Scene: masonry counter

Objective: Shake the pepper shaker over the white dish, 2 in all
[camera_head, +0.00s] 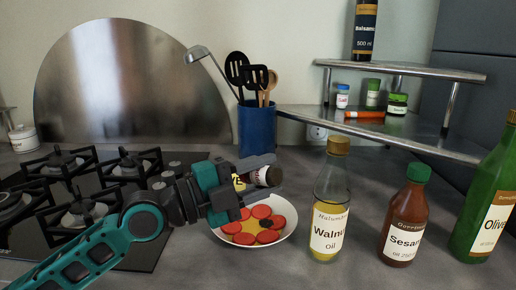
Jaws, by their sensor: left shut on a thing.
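My left gripper (266,177) comes in from the left and is shut on the pepper shaker (263,176), a small dark brown container with a yellowish part showing near the palm. The fingers hide much of the shaker. The dish holds several red round slices (268,236) on a yellow layer. The gripper covers the dish's back left part. My right gripper is not in view.
A walnut oil bottle (330,205), a sesame bottle (404,220) and a green olive oil bottle (484,205) stand right of the dish. A blue utensil holder (257,130) stands behind. A metal shelf (410,130) is at back right, a gas hob (90,190) at left.

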